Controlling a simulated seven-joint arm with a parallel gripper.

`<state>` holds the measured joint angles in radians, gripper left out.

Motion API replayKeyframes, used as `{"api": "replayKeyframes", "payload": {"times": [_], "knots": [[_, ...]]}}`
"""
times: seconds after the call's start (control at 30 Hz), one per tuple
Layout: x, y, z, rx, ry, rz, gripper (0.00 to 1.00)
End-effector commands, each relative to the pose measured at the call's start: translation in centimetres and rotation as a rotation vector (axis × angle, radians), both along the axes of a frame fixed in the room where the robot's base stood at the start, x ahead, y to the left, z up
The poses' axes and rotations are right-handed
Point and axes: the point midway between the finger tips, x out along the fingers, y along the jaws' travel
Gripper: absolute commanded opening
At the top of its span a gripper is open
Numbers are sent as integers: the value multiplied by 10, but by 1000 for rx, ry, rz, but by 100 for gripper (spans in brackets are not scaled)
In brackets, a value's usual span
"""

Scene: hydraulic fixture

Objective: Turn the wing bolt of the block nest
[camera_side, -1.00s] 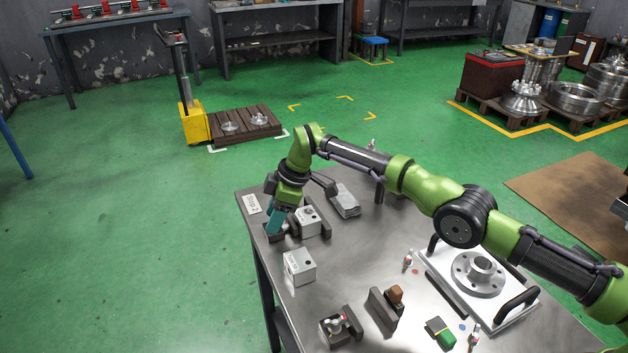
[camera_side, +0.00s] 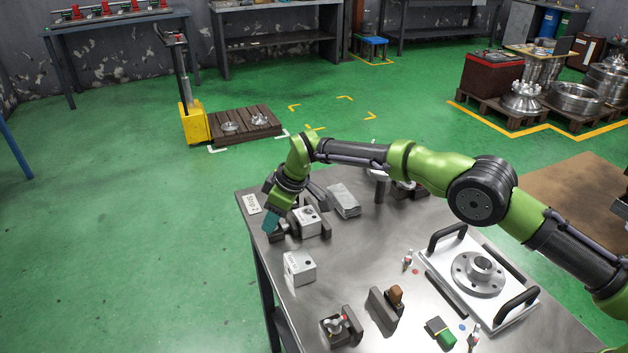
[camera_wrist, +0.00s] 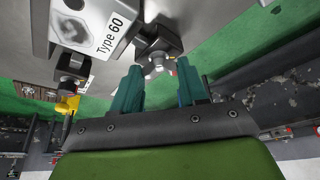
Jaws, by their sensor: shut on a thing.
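The block nest has dark jaws (camera_side: 325,228) and sits near the table's left end, with a light grey block (camera_side: 308,222) between them. In the wrist view a block with a "Type 60" label (camera_wrist: 110,37) shows at the upper left. The wing bolt (camera_wrist: 156,63) is a grey metal piece on a dark mount, at the upper middle of the wrist view. My gripper (camera_wrist: 159,66) has teal fingers on either side of the wing bolt and is shut on it. In the side view my gripper (camera_side: 270,222) is at the nest's left side and hides the bolt.
A second grey block (camera_side: 300,267) stands just in front of the nest. A grey slab (camera_side: 343,200) lies behind it to the right. A "Stop 2" plate (camera_side: 249,204) lies by the left edge. A flange on a white plate (camera_side: 480,275) is at the right.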

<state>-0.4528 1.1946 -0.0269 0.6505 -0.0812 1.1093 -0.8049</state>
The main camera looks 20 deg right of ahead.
Motion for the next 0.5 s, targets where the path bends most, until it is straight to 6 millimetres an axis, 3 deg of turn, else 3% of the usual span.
{"api": "replayKeyframes", "payload": {"times": [0.27,0.3,0.43,0.5], "knots": [[0,3,0,5,-7,1,12],[0,3,0,5,-7,1,47],[0,2,0,3,-5,1,67],[0,2,0,3,-4,1,68]]}}
